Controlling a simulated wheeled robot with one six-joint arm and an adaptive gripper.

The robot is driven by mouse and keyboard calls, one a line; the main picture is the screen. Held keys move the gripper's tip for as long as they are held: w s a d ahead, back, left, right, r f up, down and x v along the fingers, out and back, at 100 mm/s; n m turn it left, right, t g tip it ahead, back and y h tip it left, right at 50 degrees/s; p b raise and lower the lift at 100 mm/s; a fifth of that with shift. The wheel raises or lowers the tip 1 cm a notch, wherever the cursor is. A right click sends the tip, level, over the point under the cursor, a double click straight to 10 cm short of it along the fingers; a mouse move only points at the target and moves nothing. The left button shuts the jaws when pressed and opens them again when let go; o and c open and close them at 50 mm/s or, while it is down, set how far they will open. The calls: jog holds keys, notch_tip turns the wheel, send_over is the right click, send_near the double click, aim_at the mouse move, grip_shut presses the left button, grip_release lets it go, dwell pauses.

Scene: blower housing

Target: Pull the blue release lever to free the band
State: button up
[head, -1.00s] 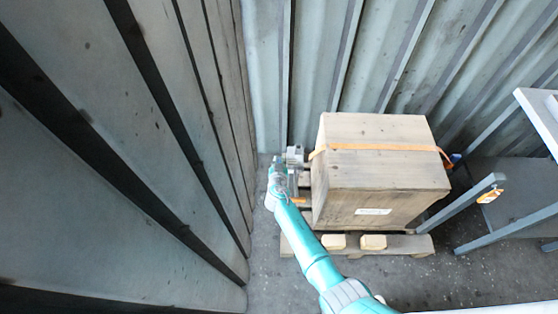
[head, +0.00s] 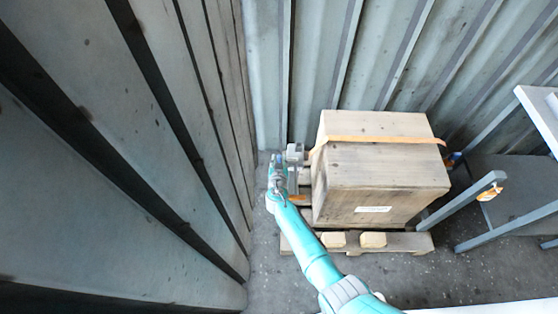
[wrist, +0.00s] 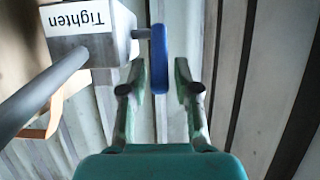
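The blue release lever (wrist: 159,58) shows in the wrist view as a blue disc-like end on a thin rod from a metal box (wrist: 105,48) labelled "Tighten", upside down. The disc is between the fingers of my gripper (wrist: 161,78), nearer the left one; a gap shows on the right. Whether the left finger touches it is unclear. In the head view my gripper (head: 278,160) is beside the grey tensioner (head: 295,152) left of the crate. The orange band (head: 385,140) crosses above the crate top; a bent stretch shows in the wrist view (wrist: 52,118).
The wooden crate (head: 380,165) stands on a pallet (head: 405,243). A grey bar (wrist: 40,92) crosses the wrist view's left. Panelled walls (head: 150,130) are close on the left, corrugated metal (head: 400,50) behind. A grey frame (head: 470,200) stands right. Floor is clear in front.

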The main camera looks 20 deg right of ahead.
jog(key=shift+w+d+r+g+y, duration=0.15)
jog(key=shift+w+r+g+y, duration=0.2)
jog(key=shift+g, duration=0.55)
